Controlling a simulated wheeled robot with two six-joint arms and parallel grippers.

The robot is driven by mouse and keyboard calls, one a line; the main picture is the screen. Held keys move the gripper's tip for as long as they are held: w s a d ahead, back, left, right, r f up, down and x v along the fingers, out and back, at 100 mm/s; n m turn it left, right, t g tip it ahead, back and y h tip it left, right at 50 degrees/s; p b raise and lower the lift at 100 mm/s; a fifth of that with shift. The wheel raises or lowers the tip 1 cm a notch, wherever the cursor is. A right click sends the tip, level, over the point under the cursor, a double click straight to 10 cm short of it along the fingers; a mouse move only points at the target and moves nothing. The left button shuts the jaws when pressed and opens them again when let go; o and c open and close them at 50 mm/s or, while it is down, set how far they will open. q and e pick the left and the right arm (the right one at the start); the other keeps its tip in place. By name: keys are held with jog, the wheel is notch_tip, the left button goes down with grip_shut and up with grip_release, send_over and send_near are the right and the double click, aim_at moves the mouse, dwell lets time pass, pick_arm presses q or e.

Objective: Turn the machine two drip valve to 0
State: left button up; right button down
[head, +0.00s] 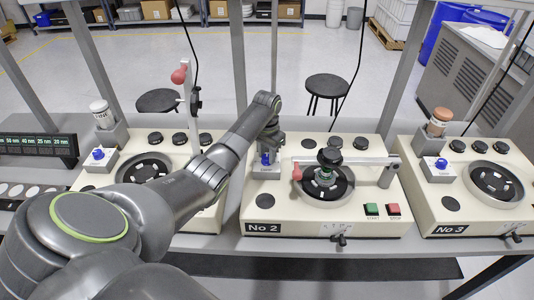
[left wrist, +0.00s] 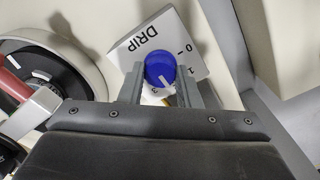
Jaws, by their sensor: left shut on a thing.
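The machine two drip valve is a blue knob (head: 265,159) on a white box at the left of the cream machine marked No 2 (head: 310,230). In the left wrist view the knob (left wrist: 159,68) sits between the two fingers of my left gripper (left wrist: 160,84), which is shut on it. The white pointer line on the knob slants to the lower right in that view, away from the 0 (left wrist: 188,47) on the DRIP label (left wrist: 140,38). In the head view my left gripper (head: 268,147) reaches down over the knob from above. My right gripper is not in view.
A polishing plate (head: 340,190) with a horizontal arm (head: 345,160) over it stands right of the valve. Green (head: 372,209) and red (head: 394,209) buttons are at the machine's front. Machine No 3 (head: 460,210) stands to the right, another machine to the left. A grey post (head: 238,65) rises behind.

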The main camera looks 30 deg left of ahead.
pick_arm(q)
jog(key=shift+c, duration=0.3)
jog(key=shift+r+n+p, duration=0.2)
jog(key=shift+n+p, duration=0.5)
jog(key=shift+p, duration=0.25)
jog(key=shift+r+n+p, duration=0.1)
jog(key=shift+n+p, duration=1.1)
jog(key=n+p, duration=0.2)
jog(key=shift+n, duration=0.4)
jog(key=shift+n+p, duration=0.3)
jog(key=shift+n, duration=0.5)
jog(key=n, duration=0.3)
jog(key=shift+f+n, duration=0.25)
jog(key=shift+n, duration=0.15)
jog(key=n, duration=0.5)
jog(key=shift+a+n, duration=0.1)
jog(key=shift+n, duration=0.3)
